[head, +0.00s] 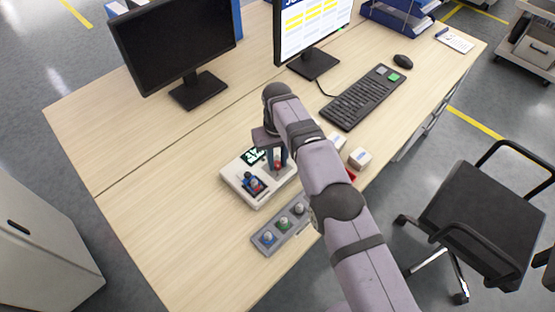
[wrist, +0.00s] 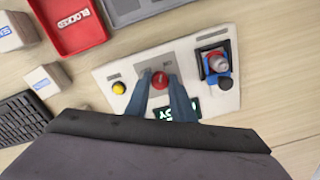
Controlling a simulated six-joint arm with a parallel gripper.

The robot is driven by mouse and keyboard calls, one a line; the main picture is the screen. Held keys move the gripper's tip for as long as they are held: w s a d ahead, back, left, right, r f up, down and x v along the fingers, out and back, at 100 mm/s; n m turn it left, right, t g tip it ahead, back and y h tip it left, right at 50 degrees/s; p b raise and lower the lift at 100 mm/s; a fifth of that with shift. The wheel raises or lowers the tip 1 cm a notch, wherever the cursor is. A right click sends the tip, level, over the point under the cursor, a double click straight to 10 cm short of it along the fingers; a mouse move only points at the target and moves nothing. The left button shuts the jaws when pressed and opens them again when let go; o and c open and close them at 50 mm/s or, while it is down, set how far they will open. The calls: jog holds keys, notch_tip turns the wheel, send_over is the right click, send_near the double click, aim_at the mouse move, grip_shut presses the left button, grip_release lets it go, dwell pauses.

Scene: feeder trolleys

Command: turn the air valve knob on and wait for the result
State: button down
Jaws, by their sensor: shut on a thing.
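A pale control box (head: 233,180) sits on the desk; it also shows in the wrist view (wrist: 185,58). On it is a red knob (wrist: 160,79) on a grey plate, between my two blue fingers. The knob also shows in the head view (head: 278,165). My gripper (wrist: 161,84) points down and is shut on this knob. A yellow button (wrist: 119,87) is to the left, and a blue-and-black fixture (wrist: 222,82) holding a red-and-silver part is to the right.
A grey tray (head: 264,248) with several knob-like parts lies near the desk's front edge. A red tray (wrist: 98,34), partly hidden in the head view, and white-topped blocks (head: 360,158) are close by. Keyboard (head: 362,98) and monitors (head: 175,45) stand farther back. The desk's left side is clear.

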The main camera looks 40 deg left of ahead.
aim_at(277, 164)
jog(key=shift+m, duration=1.5)
jog(key=c, duration=1.5)
grip_release()
jog(key=shift+c, duration=0.2)
notch_tip(277, 164, up, 6)
jog(key=shift+p, duration=0.4)
jog(key=shift+r+p, duration=0.6)
jog(key=shift+r, duration=0.15)
